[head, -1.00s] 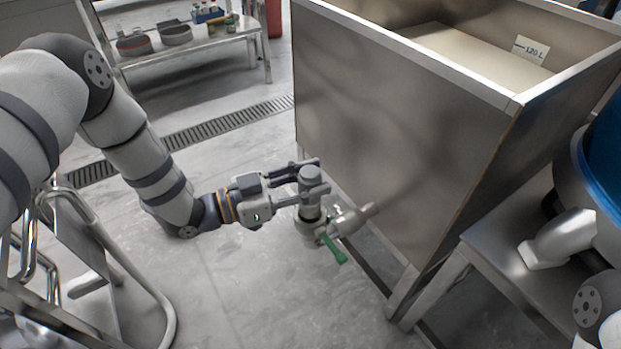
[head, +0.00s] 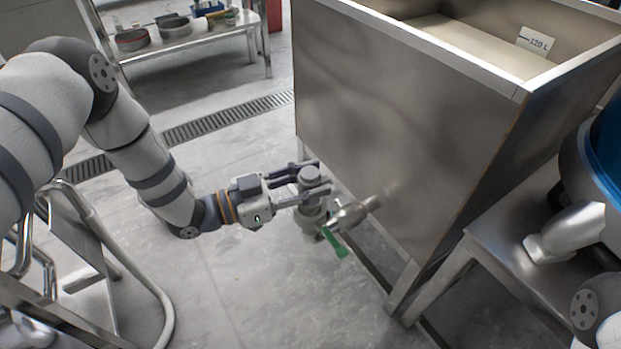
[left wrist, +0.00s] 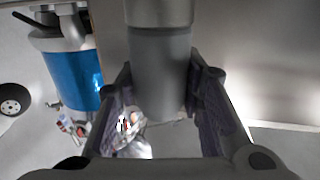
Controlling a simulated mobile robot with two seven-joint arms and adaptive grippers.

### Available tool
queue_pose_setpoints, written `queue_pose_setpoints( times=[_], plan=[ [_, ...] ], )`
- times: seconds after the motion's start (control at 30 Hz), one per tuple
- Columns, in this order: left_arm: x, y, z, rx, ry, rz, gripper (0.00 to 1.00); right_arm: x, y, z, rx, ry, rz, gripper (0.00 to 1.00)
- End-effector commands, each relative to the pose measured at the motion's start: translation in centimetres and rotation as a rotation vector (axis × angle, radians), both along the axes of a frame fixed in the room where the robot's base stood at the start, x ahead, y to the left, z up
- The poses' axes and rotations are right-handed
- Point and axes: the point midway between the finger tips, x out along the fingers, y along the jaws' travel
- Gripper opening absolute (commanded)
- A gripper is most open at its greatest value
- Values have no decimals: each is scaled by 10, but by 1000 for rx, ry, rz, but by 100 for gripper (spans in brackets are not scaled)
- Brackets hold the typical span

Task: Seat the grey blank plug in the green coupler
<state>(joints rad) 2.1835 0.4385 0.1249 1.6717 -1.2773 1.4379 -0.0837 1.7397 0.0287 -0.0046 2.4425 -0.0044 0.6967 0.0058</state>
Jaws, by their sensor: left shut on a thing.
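The grey blank plug (head: 310,175) is a cylinder held upright between the fingers of my left gripper (head: 312,186) in the head view. In the left wrist view the grey plug (left wrist: 160,72) stands between both fingers (left wrist: 160,103), which are shut on it. Directly below in the head view is the metal coupler and valve body (head: 312,213) with a green lever (head: 335,243). The plug and the body line up closely; the fingers hide the joint, so I cannot tell how deep the plug sits. My right gripper is not in view.
A large steel tank (head: 400,130) stands just right of my left gripper, with a pipe stub (head: 360,210) beside the valve. A steel bench (head: 510,240) is at right. A shelf with pans (head: 175,28) is at the back. Open floor (head: 230,290) lies below the arm.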

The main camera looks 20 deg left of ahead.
Motion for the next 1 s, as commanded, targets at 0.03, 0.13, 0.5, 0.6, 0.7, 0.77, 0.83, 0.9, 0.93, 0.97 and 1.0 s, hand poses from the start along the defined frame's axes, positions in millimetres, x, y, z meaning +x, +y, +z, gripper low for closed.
queue_pose_setpoints(
  times=[0.03,0.13,0.5,0.6,0.7,0.77,0.83,0.9,0.93,0.97,1.0],
  plan=[
    [0,0,-1,-2,-1,0,0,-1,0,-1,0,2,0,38],
    [0,0,-4,-2,-1,0,0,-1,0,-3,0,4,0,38],
    [0,0,-13,-2,-1,0,0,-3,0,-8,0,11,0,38],
    [0,0,-15,-2,-2,0,0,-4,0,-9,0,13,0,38],
    [0,0,-17,-2,-2,0,0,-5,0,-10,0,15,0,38],
    [0,0,-19,-2,-2,0,0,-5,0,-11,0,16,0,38],
    [0,0,-18,-2,-3,0,50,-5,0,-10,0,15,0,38],
    [0,0,-18,-2,-3,0,58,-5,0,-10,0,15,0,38],
    [0,0,-18,-2,-2,0,58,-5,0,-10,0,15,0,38],
    [0,0,-18,-2,-1,0,58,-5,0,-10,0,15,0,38],
    [0,0,-18,-2,-1,0,58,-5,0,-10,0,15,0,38]
  ],
)
